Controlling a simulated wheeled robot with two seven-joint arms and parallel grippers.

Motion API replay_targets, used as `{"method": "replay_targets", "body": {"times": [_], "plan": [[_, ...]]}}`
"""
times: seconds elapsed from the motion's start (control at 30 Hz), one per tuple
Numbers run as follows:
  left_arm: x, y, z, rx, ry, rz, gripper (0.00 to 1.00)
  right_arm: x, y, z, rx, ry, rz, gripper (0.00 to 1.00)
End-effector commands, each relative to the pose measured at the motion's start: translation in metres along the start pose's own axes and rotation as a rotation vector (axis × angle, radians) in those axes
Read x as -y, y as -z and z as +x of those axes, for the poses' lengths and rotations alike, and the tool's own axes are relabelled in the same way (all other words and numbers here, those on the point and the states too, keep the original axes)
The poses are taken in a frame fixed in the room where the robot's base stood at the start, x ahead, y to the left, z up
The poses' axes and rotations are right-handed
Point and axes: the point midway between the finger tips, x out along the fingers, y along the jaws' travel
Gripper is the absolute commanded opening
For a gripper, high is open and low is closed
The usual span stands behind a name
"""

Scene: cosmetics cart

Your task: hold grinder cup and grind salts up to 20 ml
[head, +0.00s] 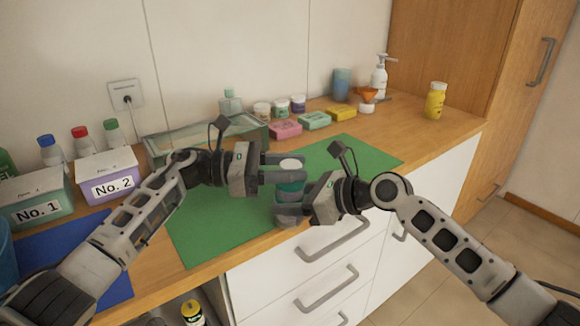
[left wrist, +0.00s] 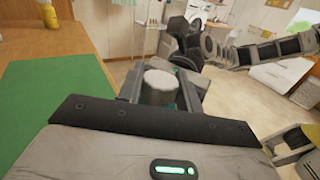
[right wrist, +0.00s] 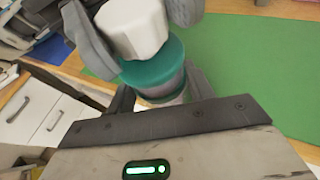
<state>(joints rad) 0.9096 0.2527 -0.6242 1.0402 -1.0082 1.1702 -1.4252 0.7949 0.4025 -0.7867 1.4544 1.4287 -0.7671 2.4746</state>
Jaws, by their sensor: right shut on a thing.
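The grinder stands upright, with a white faceted cap (head: 291,164), a teal band (head: 290,187) and a cup part below. It is held near the counter's front edge. My right gripper (head: 290,205) is shut on the lower cup, which its fingers mostly hide. My left gripper (head: 285,168) is at the cap's height, open, with one finger on each side of the cap. The cap also shows between the left fingers in the left wrist view (left wrist: 158,87). The right wrist view shows the cap (right wrist: 132,30) above the teal band (right wrist: 153,68). The amount of ground salt inside is not visible.
A green mat (head: 215,235) lies on the wooden counter behind the grippers. A glass-topped box (head: 205,135), soaps, jars and bottles stand along the back. Bins No. 1 (head: 38,211) and No. 2 (head: 112,188) are at left. A yellow jar (head: 435,100) stands at right.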

Motion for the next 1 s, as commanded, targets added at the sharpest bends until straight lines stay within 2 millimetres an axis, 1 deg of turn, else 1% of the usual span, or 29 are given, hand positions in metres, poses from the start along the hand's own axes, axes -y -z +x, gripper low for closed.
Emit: {"method": "replay_targets", "body": {"times": [0.03, 0.53, 0.7, 1.0], "plan": [[0.0012, 0.0009, 0.0007, -0.001, 0.011, -0.001, 0.12, 0.0007, 0.0122, 0.0013, -0.024, 0.0, 0.01, 0.26], [-0.0003, 0.003, 0.0023, -0.006, 0.246, -0.012, 0.12, 0.0005, 0.0122, 0.0014, -0.024, -0.001, 0.01, 0.26], [0.0015, 0.0026, 0.0011, -0.003, 0.282, -0.012, 0.12, 0.0005, 0.0121, 0.0015, -0.023, -0.001, 0.01, 0.26], [0.0026, 0.0025, 0.001, -0.001, 0.29, -0.013, 0.12, 0.0005, 0.0121, 0.0015, -0.023, -0.001, 0.01, 0.26]]}}
